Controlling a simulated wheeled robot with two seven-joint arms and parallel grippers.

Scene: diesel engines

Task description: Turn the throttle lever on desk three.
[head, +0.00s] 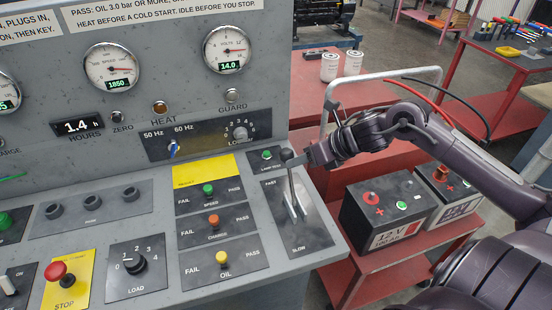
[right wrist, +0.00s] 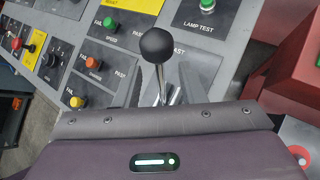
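The throttle lever is a metal shaft (head: 291,184) with a black ball knob (head: 286,154). It rises from a dark slotted plate (head: 301,222) marked FAST at the top and SLOW at the bottom, on the right of the desk. The knob leans toward the FAST end. My right gripper (head: 304,160) reaches in from the right, its tip at the lever just below the knob. In the right wrist view the knob (right wrist: 157,45) stands just beyond the gripper's edge. My left gripper is out of view.
A green lamp-test button (head: 267,155) sits just above the lever plate. The upright gauge panel (head: 150,90) rises behind. A red cart with two batteries (head: 385,213) stands to the right, below my right arm. A pale tubular handle (head: 385,75) rises behind the arm.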

